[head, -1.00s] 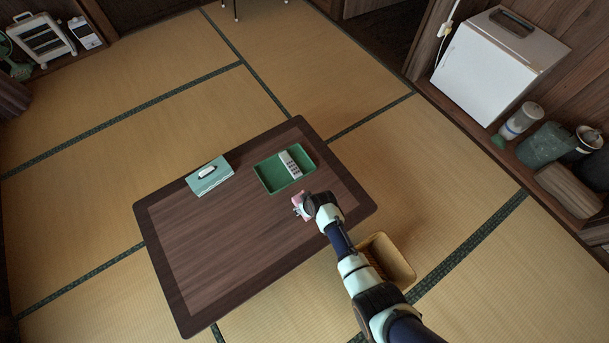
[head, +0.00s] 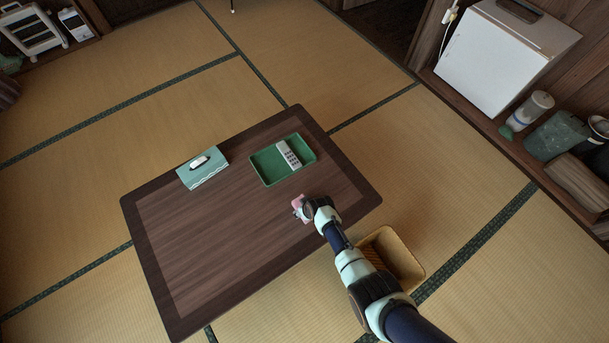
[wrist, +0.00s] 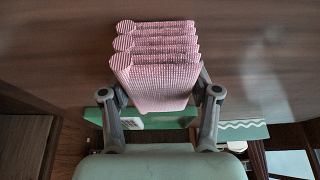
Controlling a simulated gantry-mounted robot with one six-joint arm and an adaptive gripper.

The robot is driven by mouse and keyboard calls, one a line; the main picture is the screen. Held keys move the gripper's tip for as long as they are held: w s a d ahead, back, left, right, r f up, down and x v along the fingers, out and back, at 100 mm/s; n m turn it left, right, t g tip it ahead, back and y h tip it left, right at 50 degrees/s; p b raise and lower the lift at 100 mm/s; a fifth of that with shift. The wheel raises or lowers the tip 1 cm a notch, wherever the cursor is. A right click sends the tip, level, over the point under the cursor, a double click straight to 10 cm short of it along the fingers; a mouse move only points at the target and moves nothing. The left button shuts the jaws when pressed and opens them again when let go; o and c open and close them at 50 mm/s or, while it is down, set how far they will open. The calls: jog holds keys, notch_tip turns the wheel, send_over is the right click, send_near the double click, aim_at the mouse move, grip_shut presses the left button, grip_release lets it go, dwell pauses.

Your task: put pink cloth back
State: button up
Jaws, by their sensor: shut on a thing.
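The pink cloth (wrist: 155,85) is folded in several layers and sits between the two fingers of my gripper (wrist: 160,100) in the wrist view. My gripper is shut on it. In the head view, a small part of the pink cloth (head: 297,203) shows at the tip of my gripper (head: 303,209), over the right part of the low wooden table (head: 220,240). Whether the cloth touches the table top is hard to tell.
A green tray (head: 265,169) with a white remote (head: 288,154) in it lies on the table behind my gripper. A teal tissue box (head: 204,168) stands left of the tray. A yellowish basket (head: 408,262) stands on the tatami beside the table. The table's left and front part is bare.

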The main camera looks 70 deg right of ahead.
jog(key=shift+f, duration=0.1)
jog(key=o, duration=1.5)
jog(key=shift+o, duration=0.2)
jog(key=p+v, duration=0.9)
jog(key=v, duration=0.3)
